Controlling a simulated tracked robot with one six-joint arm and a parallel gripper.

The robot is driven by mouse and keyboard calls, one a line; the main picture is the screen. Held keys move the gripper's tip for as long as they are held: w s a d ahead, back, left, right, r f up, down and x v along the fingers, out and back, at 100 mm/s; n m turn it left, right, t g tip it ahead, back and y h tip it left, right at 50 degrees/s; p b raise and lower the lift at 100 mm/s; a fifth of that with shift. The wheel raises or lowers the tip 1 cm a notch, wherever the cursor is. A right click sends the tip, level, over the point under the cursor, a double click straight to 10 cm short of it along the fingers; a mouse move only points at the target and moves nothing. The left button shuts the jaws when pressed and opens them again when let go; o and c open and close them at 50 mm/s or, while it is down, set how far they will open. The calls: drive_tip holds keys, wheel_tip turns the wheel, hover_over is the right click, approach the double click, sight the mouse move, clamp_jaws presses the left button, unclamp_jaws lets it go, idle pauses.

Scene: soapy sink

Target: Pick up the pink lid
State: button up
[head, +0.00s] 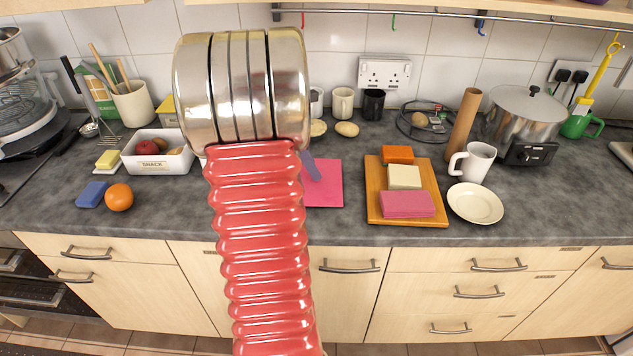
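A flat pink square (325,188) lies on the counter just right of my red arm, and its left part is hidden behind the arm. A grey-blue strip (311,166) overlaps its upper left; I cannot tell what it is. A thick pink block (407,204) lies at the front of a wooden board (434,217). I cannot tell for sure which pink thing is the lid. My arm rises through the left middle of the view and ends in a shiny metal part. My gripper's fingers do not show.
On the board are also a cream block (404,177) and an orange block (398,154). A white plate (475,203), white mug (473,161) and brown tube (464,124) stand right of it. An orange (119,197) and snack box (158,152) are left. Counter around the pink square's right is clear.

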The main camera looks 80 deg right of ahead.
drive_tip(key=shift+x, duration=1.4)
drive_tip(key=shift+c, duration=0.4)
clamp_jaws()
